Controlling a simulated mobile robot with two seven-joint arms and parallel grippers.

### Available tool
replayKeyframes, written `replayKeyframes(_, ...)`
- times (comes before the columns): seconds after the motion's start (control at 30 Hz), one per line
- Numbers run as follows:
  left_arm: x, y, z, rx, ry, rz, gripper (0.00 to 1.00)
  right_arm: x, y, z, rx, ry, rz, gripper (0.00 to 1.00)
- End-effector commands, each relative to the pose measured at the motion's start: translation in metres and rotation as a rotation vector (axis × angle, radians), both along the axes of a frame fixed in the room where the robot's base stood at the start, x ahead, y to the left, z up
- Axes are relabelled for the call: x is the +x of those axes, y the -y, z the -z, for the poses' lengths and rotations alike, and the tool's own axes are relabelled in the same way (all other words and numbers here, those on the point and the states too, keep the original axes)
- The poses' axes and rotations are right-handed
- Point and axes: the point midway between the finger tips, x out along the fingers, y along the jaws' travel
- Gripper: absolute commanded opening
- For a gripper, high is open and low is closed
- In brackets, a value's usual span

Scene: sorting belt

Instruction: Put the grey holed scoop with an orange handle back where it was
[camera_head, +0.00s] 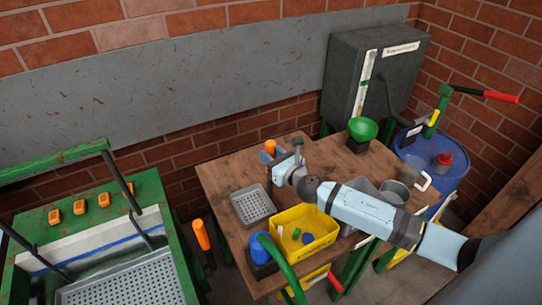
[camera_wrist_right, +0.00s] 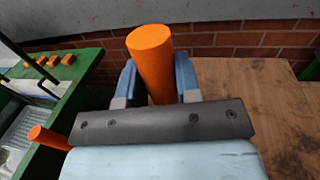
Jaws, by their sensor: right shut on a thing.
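My right gripper (camera_head: 271,158) is shut on an upright orange handle (camera_head: 270,146), above the left back part of the wooden table. In the right wrist view, the orange handle (camera_wrist_right: 152,60) stands between the two blue fingers of the gripper (camera_wrist_right: 158,82). The scoop's grey holed part is not clearly visible; the gripper and handle hide what is below. A second orange handle (camera_head: 202,234) with a dark lower end stands left of the table, by the green machine; it also shows in the right wrist view (camera_wrist_right: 48,137). My left gripper is not in view.
On the wooden table (camera_head: 225,178) are a grey holed tray (camera_head: 236,207), a yellow crate (camera_head: 322,245) with blue and green pieces, a blue item (camera_head: 260,247), a green bowl (camera_head: 362,128) and grey containers (camera_head: 394,192). A grey wall panel (camera_head: 160,85) rises behind.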

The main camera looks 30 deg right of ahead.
Motion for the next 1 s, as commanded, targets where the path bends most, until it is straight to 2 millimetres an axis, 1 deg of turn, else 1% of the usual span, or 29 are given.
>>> replayKeyframes(0.1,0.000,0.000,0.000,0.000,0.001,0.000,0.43,0.000,0.000,-0.001,0.000,0.001,0.000,0.08)
replayKeyframes(0.27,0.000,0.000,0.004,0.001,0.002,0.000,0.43,0.000,0.000,0.005,0.000,0.001,0.000,0.08)
replayKeyframes(0.3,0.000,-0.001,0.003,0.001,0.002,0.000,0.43,0.000,0.000,0.003,-0.001,0.000,0.000,0.40)
replayKeyframes(0.37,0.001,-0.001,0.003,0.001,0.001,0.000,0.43,0.000,0.000,0.003,-0.001,0.000,0.000,0.54)
replayKeyframes(0.4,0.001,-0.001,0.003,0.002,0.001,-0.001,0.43,0.000,0.000,0.003,-0.001,0.000,0.000,0.57)
replayKeyframes(0.6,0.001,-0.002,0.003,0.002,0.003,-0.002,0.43,0.000,0.000,0.003,-0.001,0.000,0.000,0.57)
replayKeyframes(0.73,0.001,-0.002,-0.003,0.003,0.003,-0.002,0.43,0.000,0.000,-0.003,-0.001,0.000,0.000,0.57)
replayKeyframes(0.77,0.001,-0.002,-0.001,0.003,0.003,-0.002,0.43,-0.002,0.000,-0.001,-0.001,-0.001,0.000,0.57)
replayKeyframes(0.87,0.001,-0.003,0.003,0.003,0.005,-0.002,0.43,-0.018,0.003,0.002,-0.002,-0.003,-0.002,0.57)
replayKeyframes(1.0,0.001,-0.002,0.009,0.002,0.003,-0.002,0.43,-0.048,0.007,0.003,-0.003,-0.003,-0.002,0.57)
